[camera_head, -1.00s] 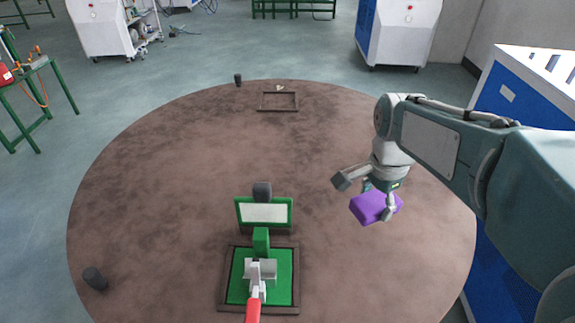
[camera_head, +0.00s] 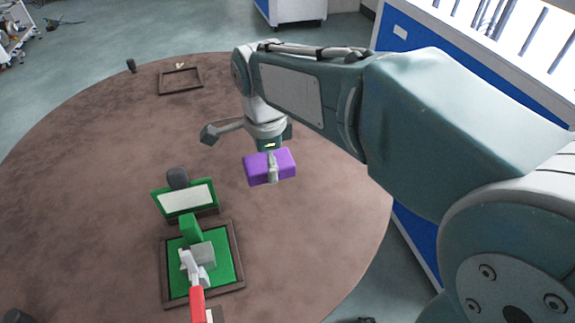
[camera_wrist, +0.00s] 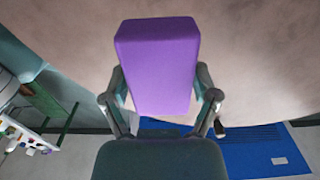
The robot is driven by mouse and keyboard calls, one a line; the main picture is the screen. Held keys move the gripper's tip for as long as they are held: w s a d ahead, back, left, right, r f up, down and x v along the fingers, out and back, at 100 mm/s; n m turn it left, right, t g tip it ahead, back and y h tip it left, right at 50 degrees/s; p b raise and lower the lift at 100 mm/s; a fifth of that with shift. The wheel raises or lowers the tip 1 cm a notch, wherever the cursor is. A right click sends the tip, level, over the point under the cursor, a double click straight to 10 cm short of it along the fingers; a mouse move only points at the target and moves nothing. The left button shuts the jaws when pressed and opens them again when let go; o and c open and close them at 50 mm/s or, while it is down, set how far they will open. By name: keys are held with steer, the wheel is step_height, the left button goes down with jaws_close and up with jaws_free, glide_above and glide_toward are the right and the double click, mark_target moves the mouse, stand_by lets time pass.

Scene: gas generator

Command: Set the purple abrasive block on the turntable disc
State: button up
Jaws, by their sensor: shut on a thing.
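The purple abrasive block (camera_head: 258,168) is a rounded box, and my gripper (camera_head: 271,168) is shut on it. In the wrist view, the block (camera_wrist: 157,62) stands out between the two fingers, one against each side. The turntable disc (camera_head: 110,150) is a large, brown, mottled round surface filling the left and middle of the head view. The block appears in front of the disc's right part in the head view. I cannot tell how far it is above the disc. My arm hides part of the disc's right side.
A green plate in a brown frame (camera_head: 236,228) carries a red-handled clamp (camera_head: 197,300). A green-framed white panel (camera_head: 187,198) stands behind it. An empty brown frame (camera_head: 180,82) lies farther back. A blue cabinet (camera_head: 412,237) is beyond the disc's right edge.

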steer(key=w+d+f, duration=0.1)
steer(key=w+d, duration=0.1)
steer(key=w, duration=0.1)
steer(key=shift+d+f, duration=0.25)
steer(key=shift+f, duration=0.1)
glide_above(295, 179)
steer(key=f, duration=0.4)
steer(key=shift+s+a+f, duration=0.3)
steer(key=shift+s+f, duration=0.1)
steer(key=shift+w+d+f, duration=0.1)
steer(key=shift+w+f, duration=0.05)
steer(key=shift+f, duration=0.1)
steer(key=shift+w+d+f, duration=0.1)
steer(key=shift+w+f, duration=0.05)
steer(key=shift+f, duration=0.8)
steer(key=shift+w+d+f, duration=0.1)
steer(key=shift+f, duration=0.85)
steer(key=o, duration=0.9)
steer(key=shift+o, duration=0.2)
